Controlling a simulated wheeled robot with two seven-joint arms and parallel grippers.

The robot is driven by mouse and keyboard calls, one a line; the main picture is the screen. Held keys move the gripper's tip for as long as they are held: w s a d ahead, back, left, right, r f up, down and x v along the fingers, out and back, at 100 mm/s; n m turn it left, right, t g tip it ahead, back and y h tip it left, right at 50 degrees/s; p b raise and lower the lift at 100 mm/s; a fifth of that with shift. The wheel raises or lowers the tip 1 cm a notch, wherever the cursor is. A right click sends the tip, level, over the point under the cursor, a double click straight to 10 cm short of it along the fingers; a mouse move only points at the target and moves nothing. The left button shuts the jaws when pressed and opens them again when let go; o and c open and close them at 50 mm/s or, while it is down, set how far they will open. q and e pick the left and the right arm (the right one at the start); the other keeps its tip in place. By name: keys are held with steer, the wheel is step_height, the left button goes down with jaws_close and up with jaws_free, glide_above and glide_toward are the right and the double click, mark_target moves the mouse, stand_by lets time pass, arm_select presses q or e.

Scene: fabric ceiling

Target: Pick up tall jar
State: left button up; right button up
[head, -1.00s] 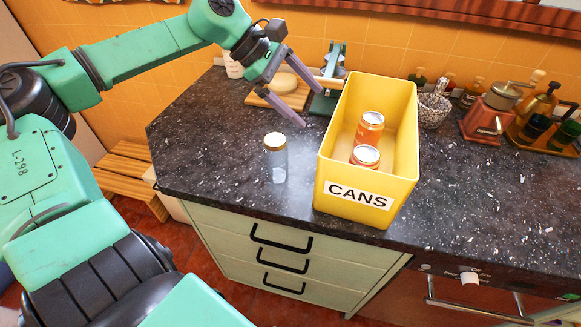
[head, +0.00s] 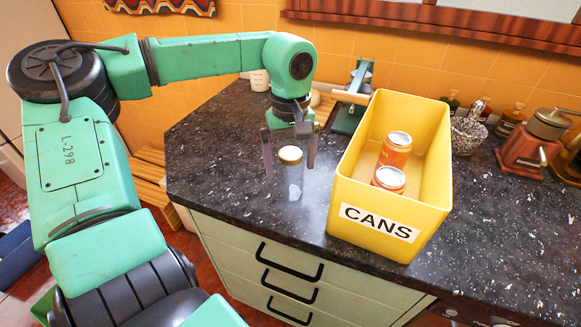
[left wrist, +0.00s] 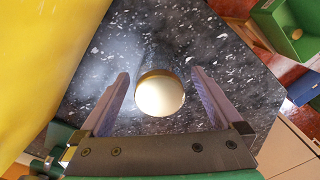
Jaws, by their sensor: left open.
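The tall jar (head: 290,178) is a clear glass jar with a gold lid, standing upright on the dark speckled counter, left of the yellow bin. My left gripper (head: 289,165) points down over it, open, with one finger on each side of the jar's upper part. My right gripper is not in view.
The yellow bin (head: 383,232) labelled CANS stands close to the right of the jar, holding orange cans (head: 395,150). A green press-like device (head: 350,110) stands behind. A red grinder (head: 530,143) and bottles are at the right. Counter (head: 215,150) left of the jar is clear.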

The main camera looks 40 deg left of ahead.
arm_select(q)
steer(key=shift+a+f, duration=0.1)
steer(key=shift+f, duration=0.4)
steer(key=c, duration=1.5)
steer(key=shift+o, duration=0.2)
steer(key=shift+r, duration=0.15)
